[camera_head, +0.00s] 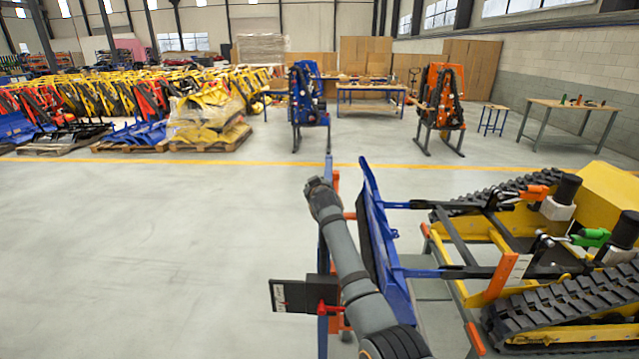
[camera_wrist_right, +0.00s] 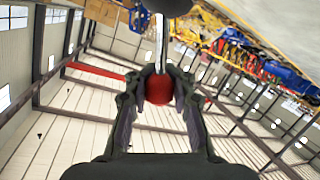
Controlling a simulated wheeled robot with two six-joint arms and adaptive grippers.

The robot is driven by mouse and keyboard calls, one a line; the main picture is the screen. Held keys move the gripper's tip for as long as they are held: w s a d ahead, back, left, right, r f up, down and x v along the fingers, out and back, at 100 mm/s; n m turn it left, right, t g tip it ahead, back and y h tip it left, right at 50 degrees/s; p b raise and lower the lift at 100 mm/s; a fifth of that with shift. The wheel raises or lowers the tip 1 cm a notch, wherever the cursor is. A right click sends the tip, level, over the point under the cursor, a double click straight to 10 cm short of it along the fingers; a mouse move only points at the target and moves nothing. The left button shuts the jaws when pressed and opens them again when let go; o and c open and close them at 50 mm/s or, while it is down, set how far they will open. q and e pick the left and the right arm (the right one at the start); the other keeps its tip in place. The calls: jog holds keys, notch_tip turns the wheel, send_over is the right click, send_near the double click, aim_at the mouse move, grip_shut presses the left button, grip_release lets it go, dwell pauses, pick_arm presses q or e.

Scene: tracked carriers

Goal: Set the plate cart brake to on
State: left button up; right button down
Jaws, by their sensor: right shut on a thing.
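In the right wrist view my right gripper (camera_wrist_right: 158,78) is shut on a red ball knob (camera_wrist_right: 158,90). The knob sits between the two dark fingers, at the end of a shiny metal rod (camera_wrist_right: 160,45) that runs up to a dark round part. In the head view my grey right arm rises from the bottom beside a tall blue plate (camera_head: 384,245) and blue uprights, seemingly the plate cart. The right gripper and the knob cannot be made out there. I cannot tell the brake's setting. My left gripper is in neither view.
A yellow tracked carrier (camera_head: 485,240) with black tracks stands close on the right. A dark flat panel (camera_head: 287,296) with a red block is beside my arm. Blue (camera_head: 308,105) and orange (camera_head: 440,105) machines stand farther back. The floor (camera_head: 140,250) on the left is clear.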

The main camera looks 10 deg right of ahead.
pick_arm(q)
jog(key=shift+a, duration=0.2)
pick_arm(e)
jog(key=shift+a+f+n+g, duration=0.3)
jog(key=shift+a+f+n, duration=0.25)
jog(key=shift+f, duration=0.3)
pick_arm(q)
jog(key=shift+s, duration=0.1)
pick_arm(e)
jog(key=c, duration=1.5)
grip_release()
jog(key=shift+o, duration=1.1)
jog(key=shift+s+a+r, duration=0.1)
jog(key=shift+s+r, duration=0.05)
jog(key=shift+r, duration=0.1)
jog(key=shift+o, duration=0.8)
jog(key=shift+s+r, duration=0.2)
jog(key=shift+r, duration=0.1)
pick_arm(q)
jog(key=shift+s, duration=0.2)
pick_arm(e)
jog(key=shift+w, duration=0.15)
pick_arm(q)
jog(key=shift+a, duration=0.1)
